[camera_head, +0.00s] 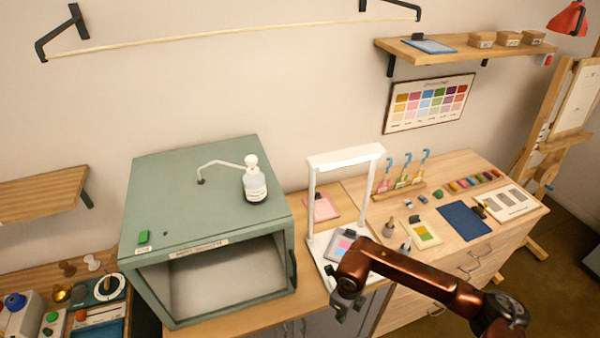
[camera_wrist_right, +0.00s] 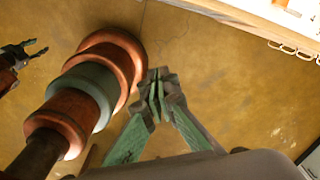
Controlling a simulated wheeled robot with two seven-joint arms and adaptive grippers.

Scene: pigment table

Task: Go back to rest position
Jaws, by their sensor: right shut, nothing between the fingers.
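My right gripper (camera_head: 345,302) hangs from the end of my copper-coloured right arm, in front of the workbench's front edge in the head view. It points downward and holds nothing. In the right wrist view its green-grey fingers (camera_wrist_right: 157,95) are closed together over the ochre floor. My left gripper is outside the head view; at the left edge of the right wrist view, a small dark gripper (camera_wrist_right: 36,49), which looks like my left one, has its fingers apart and empty.
A green cabinet (camera_head: 208,195) with a bottle (camera_head: 255,184) on top stands left of my right gripper. A white lamp frame (camera_head: 312,210) stands on the bench (camera_head: 455,172) behind it. Blue board (camera_head: 463,220) and cards lie to the right. Open floor (camera_wrist_right: 215,70) shows below.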

